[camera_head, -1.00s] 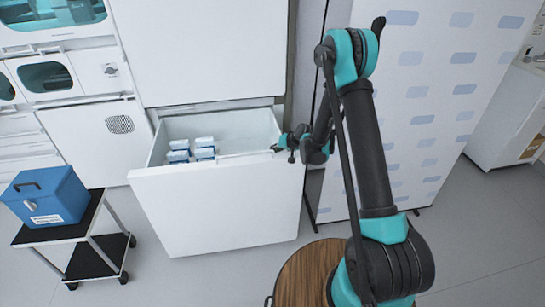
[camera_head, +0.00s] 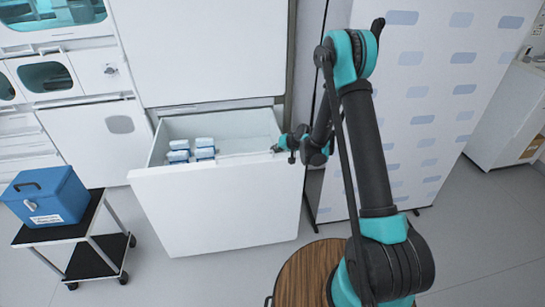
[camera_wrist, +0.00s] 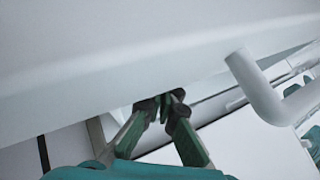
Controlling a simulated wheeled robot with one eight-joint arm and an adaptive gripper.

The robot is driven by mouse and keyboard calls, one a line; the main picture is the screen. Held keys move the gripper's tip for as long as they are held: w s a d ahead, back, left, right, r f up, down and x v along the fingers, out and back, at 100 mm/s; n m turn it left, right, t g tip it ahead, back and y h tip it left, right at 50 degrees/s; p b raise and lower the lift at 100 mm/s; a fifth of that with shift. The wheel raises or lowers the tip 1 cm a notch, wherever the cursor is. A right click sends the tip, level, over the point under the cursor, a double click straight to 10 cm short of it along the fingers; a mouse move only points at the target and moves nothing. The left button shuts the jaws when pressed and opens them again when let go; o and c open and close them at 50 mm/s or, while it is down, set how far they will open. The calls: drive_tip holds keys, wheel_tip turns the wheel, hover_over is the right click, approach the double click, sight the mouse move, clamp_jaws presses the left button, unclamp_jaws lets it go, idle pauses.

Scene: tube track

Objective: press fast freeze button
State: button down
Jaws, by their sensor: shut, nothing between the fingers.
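The white freezer (camera_head: 205,45) stands at the centre of the head view with its lower drawer (camera_head: 215,210) pulled open. Several small blue-and-white packs (camera_head: 190,150) lie inside the drawer. No fast freeze button can be made out in either view. My gripper (camera_head: 277,149) is at the drawer's top right front corner; I cannot tell whether it touches. In the wrist view my gripper (camera_wrist: 172,98) is shut with nothing between its fingertips, close under a large pale surface. A white curved bar (camera_wrist: 257,90) shows to its right.
A blue box (camera_head: 45,195) sits on a black wheeled cart (camera_head: 70,232) at left. A white patterned panel (camera_head: 430,110) stands behind my arm at right. A white appliance (camera_head: 510,120) stands at far right. Grey floor is clear at lower right.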

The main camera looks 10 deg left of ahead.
drive_tip(key=shift+f, duration=0.25)
drive_tip(key=shift+f, duration=0.3)
idle(0.5)
drive_tip(key=shift+s+f, duration=0.2)
drive_tip(key=shift+f, duration=0.15)
idle(0.9)
drive_tip(key=shift+w+a+r, duration=0.1)
drive_tip(key=shift+w+r, duration=0.2)
drive_tip(key=shift+r, duration=0.4)
drive_tip(key=shift+r, duration=0.15)
drive_tip(key=shift+r, duration=2.45)
